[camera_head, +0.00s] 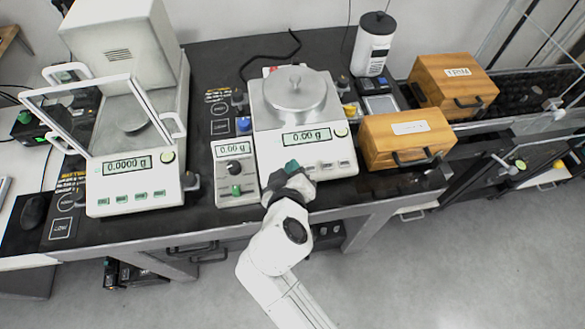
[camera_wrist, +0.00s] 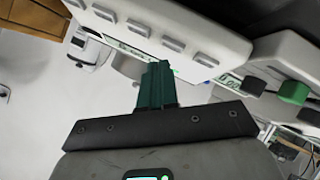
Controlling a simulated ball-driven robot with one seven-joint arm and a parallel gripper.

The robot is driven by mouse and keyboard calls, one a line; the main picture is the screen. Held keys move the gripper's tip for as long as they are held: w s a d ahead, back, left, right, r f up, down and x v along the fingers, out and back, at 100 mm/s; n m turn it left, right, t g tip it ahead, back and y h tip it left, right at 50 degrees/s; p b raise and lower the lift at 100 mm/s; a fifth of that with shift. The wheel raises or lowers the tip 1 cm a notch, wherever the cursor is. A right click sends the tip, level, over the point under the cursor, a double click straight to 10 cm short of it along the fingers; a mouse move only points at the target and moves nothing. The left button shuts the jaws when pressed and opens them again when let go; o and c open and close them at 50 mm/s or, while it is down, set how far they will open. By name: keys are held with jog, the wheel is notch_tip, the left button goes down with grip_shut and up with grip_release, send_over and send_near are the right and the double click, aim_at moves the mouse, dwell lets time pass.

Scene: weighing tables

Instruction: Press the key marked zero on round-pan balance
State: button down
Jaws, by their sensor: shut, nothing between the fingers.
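The round-pan balance (camera_head: 262,118) stands at the middle of the dark table, with a covered round metal pan (camera_head: 295,92) on top and a display (camera_head: 306,137) reading 0.00 g. A row of grey keys (camera_head: 326,165) runs along its front; these keys also show in the wrist view (camera_wrist: 138,28). Their marks are too small to read. My gripper (camera_head: 292,167) is at the left end of this row and hides part of it.
A small box (camera_head: 236,172) with a 0.00 g readout and green knob (camera_wrist: 293,92) adjoins the balance's left side. A glass-shielded balance (camera_head: 135,185) reading 0.0000 g stands further left. Wooden boxes (camera_head: 405,137) and a white canister (camera_head: 374,45) are at right.

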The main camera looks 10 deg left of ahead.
jog(key=shift+f, duration=0.15)
jog(key=shift+w+f+b, duration=0.1)
jog(key=shift+f+b, duration=0.15)
jog(key=shift+b, duration=0.15)
jog(key=shift+w+f+b, duration=0.1)
jog(key=shift+f+b, duration=0.2)
jog(key=shift+f, duration=0.05)
dwell(0.6)
jog(key=shift+r, duration=0.1)
dwell(0.3)
jog(key=shift+s+r+p, duration=0.25)
jog(key=shift+r+p, duration=0.45)
jog(key=r+p, duration=0.2)
jog(key=s+r+p, duration=0.1)
jog(key=r+p, duration=0.1)
jog(key=shift+s+d+r, duration=0.2)
jog(key=shift+r, duration=0.2)
dwell(0.7)
